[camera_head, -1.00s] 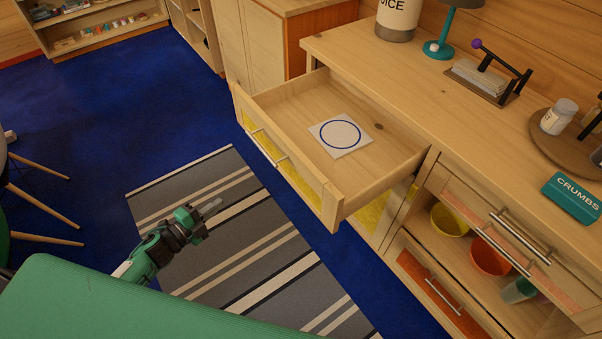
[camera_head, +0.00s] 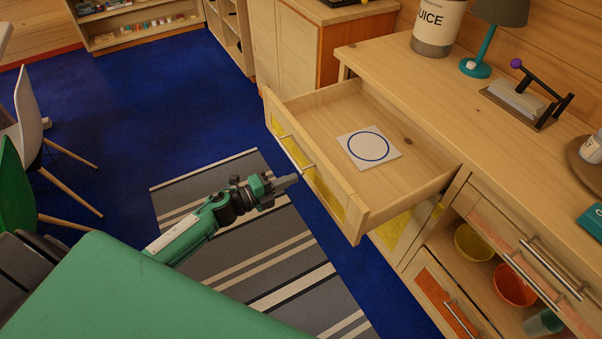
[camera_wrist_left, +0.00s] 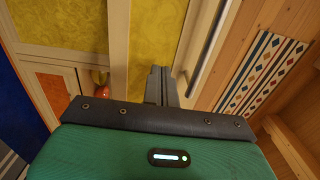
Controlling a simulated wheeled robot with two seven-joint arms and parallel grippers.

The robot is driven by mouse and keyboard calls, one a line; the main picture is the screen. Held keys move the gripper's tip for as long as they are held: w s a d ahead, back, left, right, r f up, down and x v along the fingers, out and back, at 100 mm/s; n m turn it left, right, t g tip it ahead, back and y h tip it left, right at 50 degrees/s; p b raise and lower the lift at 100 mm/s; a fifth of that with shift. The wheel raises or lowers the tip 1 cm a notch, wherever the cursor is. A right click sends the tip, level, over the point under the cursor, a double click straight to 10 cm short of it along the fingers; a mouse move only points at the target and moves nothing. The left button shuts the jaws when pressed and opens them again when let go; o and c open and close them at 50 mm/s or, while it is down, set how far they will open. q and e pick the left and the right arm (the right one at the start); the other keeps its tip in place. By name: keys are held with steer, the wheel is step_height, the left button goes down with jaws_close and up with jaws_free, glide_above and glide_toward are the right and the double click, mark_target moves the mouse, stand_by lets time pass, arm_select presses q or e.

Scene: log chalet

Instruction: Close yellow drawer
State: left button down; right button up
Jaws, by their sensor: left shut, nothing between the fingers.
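The yellow drawer (camera_head: 312,176) stands pulled out of the wooden cabinet in the head view, with yellow panels and a metal bar handle (camera_head: 296,154) on its front. A white card with a blue ring (camera_head: 369,147) lies flat inside it. My left gripper (camera_head: 290,182) is shut and empty, a little in front of the drawer front near the handle's lower end. In the left wrist view the shut fingers (camera_wrist_left: 160,84) point at the yellow panel (camera_wrist_left: 160,40), beside the bar handle (camera_wrist_left: 210,50). I cannot tell whether they touch. My right gripper is not in view.
The cabinet top (camera_head: 430,85) holds a juice canister (camera_head: 437,28), a teal lamp (camera_head: 487,50) and a press-like stand (camera_head: 520,102). An orange-fronted drawer (camera_head: 527,262) sits to the right, near several bowls. A striped rug (camera_head: 270,250) covers the floor before the cabinet; chairs stand at left.

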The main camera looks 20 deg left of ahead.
mark_target(311, 171)
arm_select(q)
steer(key=x, duration=0.3)
steer(key=shift+w+d, duration=0.4)
steer(key=shift+w, duration=0.05)
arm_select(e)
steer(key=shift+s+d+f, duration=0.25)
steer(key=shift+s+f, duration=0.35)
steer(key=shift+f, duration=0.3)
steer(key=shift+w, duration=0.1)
